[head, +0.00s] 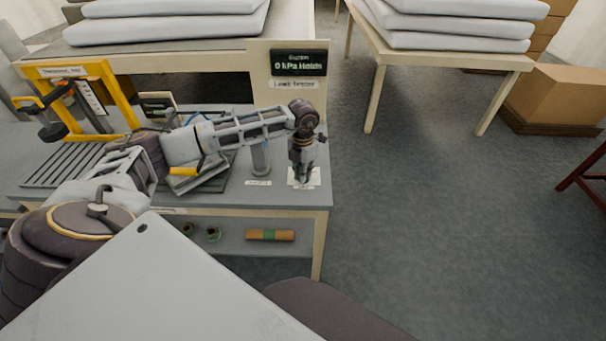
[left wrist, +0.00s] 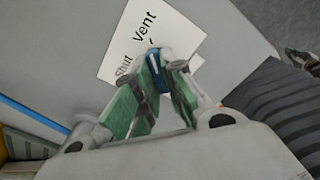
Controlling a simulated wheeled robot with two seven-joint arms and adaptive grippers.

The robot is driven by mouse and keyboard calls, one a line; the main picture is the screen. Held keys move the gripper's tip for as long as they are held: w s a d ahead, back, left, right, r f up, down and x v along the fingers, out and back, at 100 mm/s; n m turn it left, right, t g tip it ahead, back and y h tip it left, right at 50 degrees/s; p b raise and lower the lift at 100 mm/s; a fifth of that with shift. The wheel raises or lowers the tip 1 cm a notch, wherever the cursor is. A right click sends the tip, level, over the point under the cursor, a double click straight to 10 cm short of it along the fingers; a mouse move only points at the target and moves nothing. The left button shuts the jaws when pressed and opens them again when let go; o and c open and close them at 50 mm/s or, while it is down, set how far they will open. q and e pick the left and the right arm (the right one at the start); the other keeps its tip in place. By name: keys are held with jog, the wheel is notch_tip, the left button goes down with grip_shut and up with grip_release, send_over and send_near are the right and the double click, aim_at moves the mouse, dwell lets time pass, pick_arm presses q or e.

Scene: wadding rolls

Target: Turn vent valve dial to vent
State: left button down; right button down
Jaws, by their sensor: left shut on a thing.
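The vent valve dial shows in the left wrist view as a blue knob (left wrist: 156,66) over a white label plate (left wrist: 176,30) printed "Shut" and "Vent". In the head view the white plate (head: 314,178) lies near the table's right front corner. My left gripper (head: 302,178) points down over it. In the left wrist view the green-padded fingers (left wrist: 153,90) are closed around the blue knob. The knob's visible end is near a dark tick beside "Vent"; the fingers hide the rest, so its exact setting is unclear. My right gripper is not in view.
A grey cylinder (head: 260,158) stands on the table (head: 230,198) just left of the gripper. A yellow frame (head: 100,85) stands at the left. A dark display (head: 298,63) reads "0 kPa Holds". Open floor (head: 440,210) lies right of the table.

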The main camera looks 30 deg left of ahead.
pick_arm(q)
jog(key=shift+w, duration=0.1)
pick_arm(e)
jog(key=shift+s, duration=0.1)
pick_arm(q)
jog(key=c, duration=1.6)
grip_release()
jog(key=shift+c, duration=0.2)
jog(key=shift+o, duration=0.7)
jog(key=shift+r, duration=0.7)
notch_tip(320, 180, up, 11)
jog(key=shift+f, duration=0.15)
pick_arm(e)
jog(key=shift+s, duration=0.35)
